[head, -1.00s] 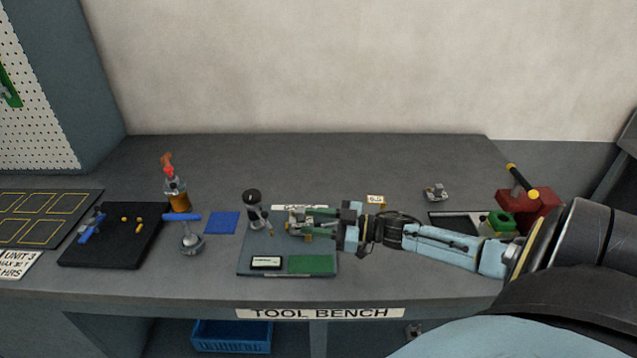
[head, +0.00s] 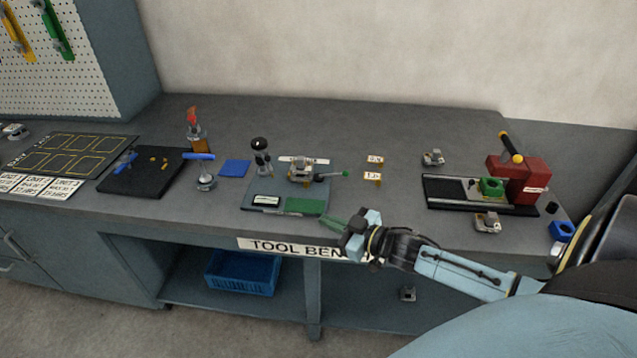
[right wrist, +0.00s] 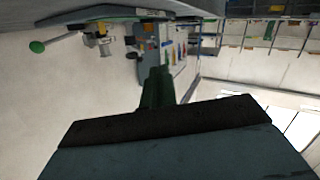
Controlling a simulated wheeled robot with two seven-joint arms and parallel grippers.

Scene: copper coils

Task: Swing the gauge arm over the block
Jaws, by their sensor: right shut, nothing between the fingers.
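The fixture plate (head: 250,198) lies near the bench's front edge, with a green pad (head: 304,206) and a small white-faced display (head: 267,199) at its front. The black-topped gauge (head: 260,148) stands upright at its left rear. To its right is a metal clamp holding what looks like the block (head: 301,172); I cannot tell whether the gauge's tip is over it. A lever with a green ball (head: 345,174) points right from the clamp and shows in the right wrist view (right wrist: 38,47). My right gripper (head: 332,224) is shut and empty at the bench's front edge, apart from the fixture.
A red machine (head: 520,178) with a black tray (head: 444,201) is at the right. Small tags (head: 372,177) stand between. The rear bench is clear.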

